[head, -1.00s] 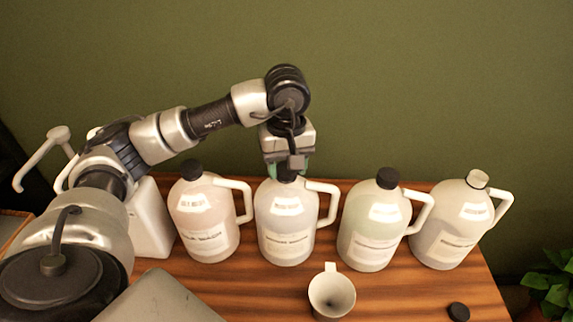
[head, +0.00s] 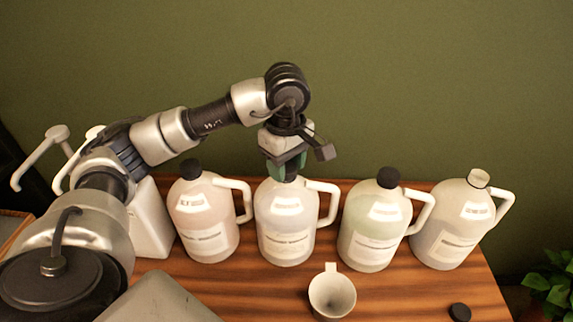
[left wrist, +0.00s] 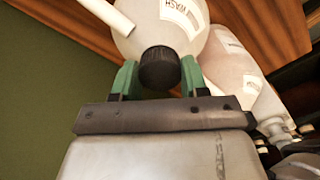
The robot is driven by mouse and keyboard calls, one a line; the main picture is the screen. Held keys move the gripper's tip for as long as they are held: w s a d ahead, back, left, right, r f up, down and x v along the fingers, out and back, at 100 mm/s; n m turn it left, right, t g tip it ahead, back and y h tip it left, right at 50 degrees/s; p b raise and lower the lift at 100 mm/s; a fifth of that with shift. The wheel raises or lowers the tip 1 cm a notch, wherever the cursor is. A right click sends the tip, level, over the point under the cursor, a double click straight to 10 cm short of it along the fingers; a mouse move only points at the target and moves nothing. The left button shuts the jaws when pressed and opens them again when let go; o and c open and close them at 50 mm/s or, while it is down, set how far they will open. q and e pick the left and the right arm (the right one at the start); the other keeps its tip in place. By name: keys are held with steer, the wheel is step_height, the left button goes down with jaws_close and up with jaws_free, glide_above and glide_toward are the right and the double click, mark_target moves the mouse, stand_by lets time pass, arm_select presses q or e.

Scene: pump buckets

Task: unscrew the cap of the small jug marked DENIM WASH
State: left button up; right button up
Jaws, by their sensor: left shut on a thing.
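Four small jugs stand in a row on the wooden table. My left gripper (head: 285,170) is over the second jug from the left (head: 286,222), pointing down with its green fingers at the neck. In the left wrist view, the black cap (left wrist: 158,68) sits between the two fingers, which are shut on it. The jug (left wrist: 165,25) there has a label whose upside-down word reads WASH; the rest of the name is out of view. The jug stands upright, its white handle to the right in the head view. My right gripper is not in view.
A pinkish jug (head: 205,222) and a greenish jug (head: 372,230), both black-capped, stand on either side. The rightmost jug (head: 450,225) has a bare pale neck. A loose black cap (head: 459,312) and a white cup (head: 332,293) are in front. White pump containers stand left.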

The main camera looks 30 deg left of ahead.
arm_select(q)
steer(key=n, duration=0.4)
steer(key=shift+n, duration=0.4)
steer(key=n, duration=0.4)
steer(key=o, duration=1)
